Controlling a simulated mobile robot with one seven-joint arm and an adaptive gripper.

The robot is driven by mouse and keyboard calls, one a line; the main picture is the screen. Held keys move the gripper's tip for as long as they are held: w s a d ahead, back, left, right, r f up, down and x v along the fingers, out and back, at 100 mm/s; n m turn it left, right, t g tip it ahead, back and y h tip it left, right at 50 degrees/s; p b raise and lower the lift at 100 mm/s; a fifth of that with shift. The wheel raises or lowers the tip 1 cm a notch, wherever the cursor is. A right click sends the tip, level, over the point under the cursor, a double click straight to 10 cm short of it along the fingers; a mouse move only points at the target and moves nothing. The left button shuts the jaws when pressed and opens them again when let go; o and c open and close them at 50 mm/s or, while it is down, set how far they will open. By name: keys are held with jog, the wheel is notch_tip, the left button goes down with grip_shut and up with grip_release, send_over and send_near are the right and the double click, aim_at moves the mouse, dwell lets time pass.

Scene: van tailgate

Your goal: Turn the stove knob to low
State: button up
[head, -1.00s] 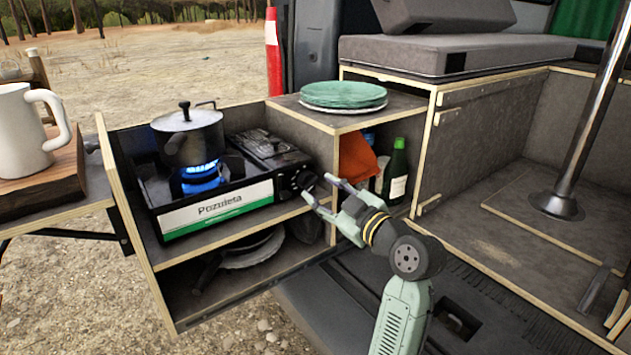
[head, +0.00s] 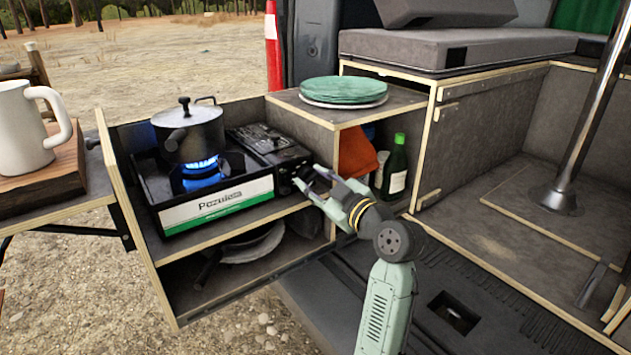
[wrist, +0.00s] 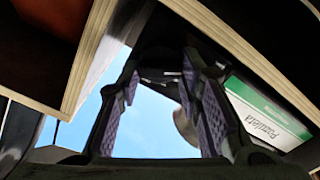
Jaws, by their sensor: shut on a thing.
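The black portable stove (head: 268,147) with a white and green front panel stands on the upper shelf of the pull-out box. Its dark knob (head: 304,174) is at the right end and partly hidden by my fingers. My gripper (head: 306,180) reaches it from the right and is shut on it. In the wrist view, the purple-padded fingers of my gripper (wrist: 160,68) converge at a dark shape, and the stove's labelled panel (wrist: 268,112) shows at right. The knob's setting cannot be read. A blue flame (head: 200,170) burns under the grey lidded pot (head: 188,133).
Green plates (head: 343,90) sit on the cabinet above and right of the stove. A green bottle (head: 396,170) and an orange cloth (head: 357,158) stand close behind my gripper. A wooden partition edge (head: 333,185) is beside it. A white mug (head: 25,130) is far left.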

jog(key=shift+c, duration=1)
jog(key=m+p, duration=0.2)
jog(key=m, duration=0.2)
jog(key=shift+r+m, duration=0.15)
jog(key=shift+m, duration=0.15)
jog(key=m+p, duration=0.2)
jog(key=m, duration=0.2)
jog(key=shift+w+d+m, duration=0.1)
jog(key=shift+m, duration=0.2)
jog(key=m+p, duration=0.3)
jog(key=m, duration=0.1)
jog(key=shift+d+p, duration=0.1)
jog(key=shift+p, duration=0.2)
jog(key=shift+m+p, duration=1.15)
jog(key=shift+m, duration=0.75)
jog(key=shift+f, duration=0.2)
